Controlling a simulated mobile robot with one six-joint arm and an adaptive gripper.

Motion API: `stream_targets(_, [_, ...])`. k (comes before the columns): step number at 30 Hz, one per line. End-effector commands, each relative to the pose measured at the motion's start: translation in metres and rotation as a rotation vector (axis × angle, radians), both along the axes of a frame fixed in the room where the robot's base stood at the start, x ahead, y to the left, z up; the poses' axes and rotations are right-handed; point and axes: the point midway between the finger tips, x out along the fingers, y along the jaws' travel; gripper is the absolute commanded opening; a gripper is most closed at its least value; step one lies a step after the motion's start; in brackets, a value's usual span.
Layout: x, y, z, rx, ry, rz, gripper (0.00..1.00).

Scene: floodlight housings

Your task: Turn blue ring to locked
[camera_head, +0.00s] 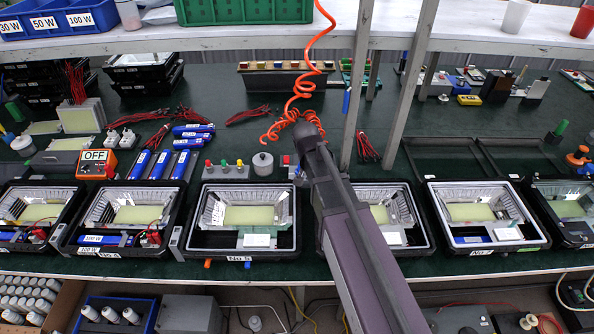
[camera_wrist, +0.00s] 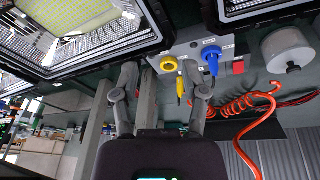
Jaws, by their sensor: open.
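The blue ring (camera_wrist: 212,57) sits on a light grey panel (camera_wrist: 190,48) in the wrist view, with a blue stem or lever pointing down the picture. A yellow ring (camera_wrist: 169,63) with a yellow-tipped pointed piece below it is on the same panel, to the left. Small white labels are on the panel, too small to read. My gripper (camera_wrist: 162,75) is open, its fingers apart, with the yellow ring showing between them. The blue ring is just right of the right finger, and I see no contact. In the head view my arm hides this spot.
A red coiled hose (camera_head: 300,95) hangs close by my arm and also shows in the wrist view (camera_wrist: 245,105). A grey cylinder (camera_wrist: 288,48) stands right of the panel. Open floodlight housings (camera_head: 240,215) line the bench front. A post (camera_head: 357,85) stands behind my arm.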

Motion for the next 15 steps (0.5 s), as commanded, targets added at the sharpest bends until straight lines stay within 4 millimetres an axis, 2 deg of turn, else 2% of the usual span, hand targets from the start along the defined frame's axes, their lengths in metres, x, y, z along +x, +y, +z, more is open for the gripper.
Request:
stream_targets(1, [0.021, 0.019, 0.006, -0.004, -0.028, -0.024, 0.57])
stream_targets(6, [0.053, 0.06, 0.014, -0.004, -0.113, -0.112, 0.57])
stream_targets(10, [0.064, 0.078, 0.018, 0.002, -0.149, -0.147, 0.57])
stream_targets(15, [0.067, 0.083, 0.019, 0.004, -0.163, -0.162, 0.57])
